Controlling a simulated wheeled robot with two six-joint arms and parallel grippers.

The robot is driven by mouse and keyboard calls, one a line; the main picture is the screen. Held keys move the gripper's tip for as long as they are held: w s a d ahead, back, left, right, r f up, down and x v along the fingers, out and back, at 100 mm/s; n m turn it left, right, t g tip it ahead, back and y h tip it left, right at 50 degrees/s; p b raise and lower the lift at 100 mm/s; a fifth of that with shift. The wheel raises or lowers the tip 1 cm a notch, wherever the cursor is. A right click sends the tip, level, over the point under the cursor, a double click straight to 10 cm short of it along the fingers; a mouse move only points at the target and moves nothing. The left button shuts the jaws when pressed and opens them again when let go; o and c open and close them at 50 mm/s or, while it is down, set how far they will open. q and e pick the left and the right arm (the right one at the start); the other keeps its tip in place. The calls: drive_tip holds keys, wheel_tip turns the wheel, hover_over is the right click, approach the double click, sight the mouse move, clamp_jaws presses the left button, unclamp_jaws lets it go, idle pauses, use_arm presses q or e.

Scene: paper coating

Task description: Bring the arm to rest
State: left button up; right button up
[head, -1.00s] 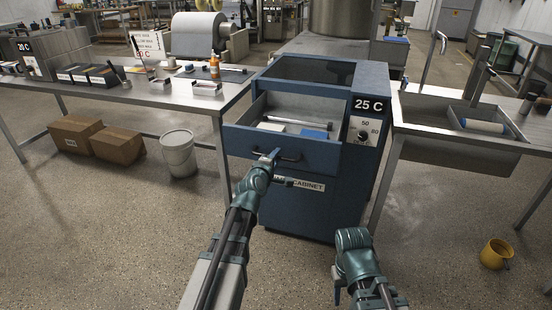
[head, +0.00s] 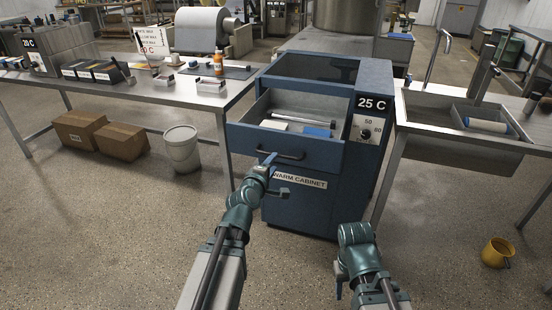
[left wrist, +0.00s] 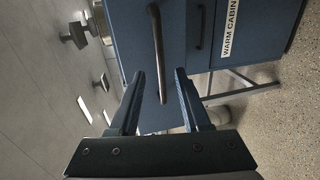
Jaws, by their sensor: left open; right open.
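My left gripper (head: 277,176) is open and empty, just in front of and below the handle (head: 283,155) of the warm cabinet's (head: 315,205) drawer. In the left wrist view the fingers (left wrist: 160,73) are spread apart, and the dark bar handle (left wrist: 157,45) shows beyond the tips. My right gripper (head: 340,279) is low in front of the cabinet, at the bottom of the head view. Its fingers are mostly hidden by its own wrist. The drawer (head: 270,145) is pulled out and holds a metal rod (head: 303,118), a white block (head: 274,125) and a blue block (head: 317,132).
A long bench (head: 150,93) with trays and bottles stands left of the cabinet. A sink bench (head: 432,130) stands to the right.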

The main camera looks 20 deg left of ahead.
use_arm(q)
drive_tip(key=shift+s, duration=0.15)
drive_tip(key=s+d+f+m+g+h, duration=0.2)
drive_tip(key=s+d+f+m+g, duration=0.3)
drive_tip(key=d, duration=0.3)
drive_tip(key=s+d+f+m+g+h, duration=0.1)
drive_tip(key=s+d+f+m+g, duration=0.35)
drive_tip(key=d+f+m, duration=0.35)
drive_tip(key=s+d+f+m+g+y, duration=0.1)
drive_tip(key=s+f+m+g+y, duration=0.2)
drive_tip(key=s, duration=0.4)
drive_tip(key=s+f+m+g+y, duration=0.1)
drive_tip(key=s+f+m+g, duration=0.15)
drive_tip(key=s+m, duration=0.35)
wheel_tip(320, 180, up, 19)
drive_tip(key=s+p, duration=0.2)
drive_tip(key=p, duration=1.5)
drive_tip(key=shift+s+a+f+n+g+y, duration=0.2)
drive_tip(key=shift+n+g+y, duration=0.1)
drive_tip(key=shift+g+y, duration=0.1)
